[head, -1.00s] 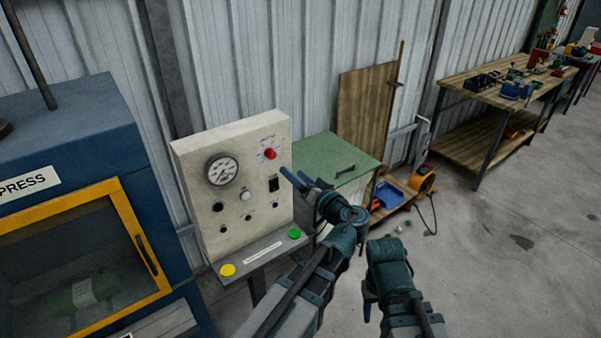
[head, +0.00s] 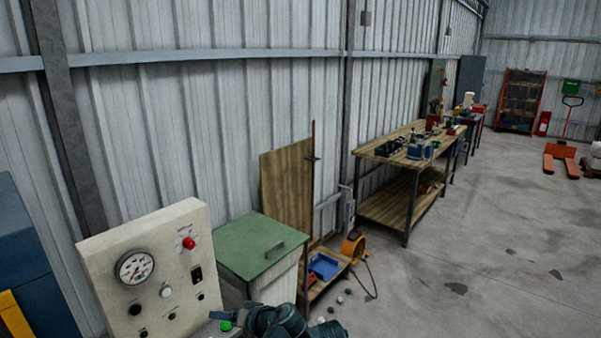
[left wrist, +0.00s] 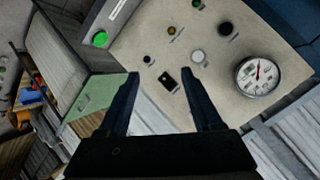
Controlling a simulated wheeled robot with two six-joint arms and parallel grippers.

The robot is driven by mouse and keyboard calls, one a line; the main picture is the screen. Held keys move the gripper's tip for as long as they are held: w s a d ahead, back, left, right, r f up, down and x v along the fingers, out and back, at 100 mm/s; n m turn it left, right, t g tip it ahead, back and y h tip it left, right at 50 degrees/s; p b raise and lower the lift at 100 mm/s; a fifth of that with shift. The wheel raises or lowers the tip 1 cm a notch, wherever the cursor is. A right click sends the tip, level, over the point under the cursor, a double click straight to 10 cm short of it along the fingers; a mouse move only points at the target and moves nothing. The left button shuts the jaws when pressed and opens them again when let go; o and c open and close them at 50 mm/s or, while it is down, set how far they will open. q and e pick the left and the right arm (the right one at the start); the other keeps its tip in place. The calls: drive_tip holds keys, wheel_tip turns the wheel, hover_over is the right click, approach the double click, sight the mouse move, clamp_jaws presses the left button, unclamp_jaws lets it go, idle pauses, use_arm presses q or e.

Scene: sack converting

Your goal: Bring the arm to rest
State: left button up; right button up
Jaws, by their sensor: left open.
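My left gripper (head: 222,317) shows at the bottom edge of the head view, in front of the control panel's lower right corner. In the left wrist view my left gripper (left wrist: 158,72) has its two dark fingers spread apart with nothing between them. The cream control panel (head: 118,265) with a gauge, a red knob and a black switch stands to its left. The panel face (left wrist: 220,80) fills much of the wrist view beyond the fingers. Contact with the panel cannot be told. Most of my left arm is below the picture. My right gripper is not seen.
A green-topped cabinet (head: 255,243) stands right of the panel, with a wooden board (head: 285,185) behind. A low shelf with a blue bin (head: 323,266) and an orange drum (head: 352,247) follow. A workbench (head: 372,209) lines the wall. The floor (head: 480,270) at right is mostly open.

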use_arm(q)
drive_tip(key=s+d+f+m+g+h+b, duration=0.1)
drive_tip(key=s+d+f+m+g+h, duration=0.5)
drive_tip(key=s+d+f+h, duration=0.3)
drive_tip(key=s+d+f, duration=0.4)
drive_tip(key=s+d, duration=0.1)
drive_tip(key=shift+s+g+b, duration=0.3)
drive_tip(key=shift+g+b, duration=0.05)
drive_tip(key=shift+g, duration=0.05)
drive_tip(key=shift+f, duration=0.1)
idle(0.8)
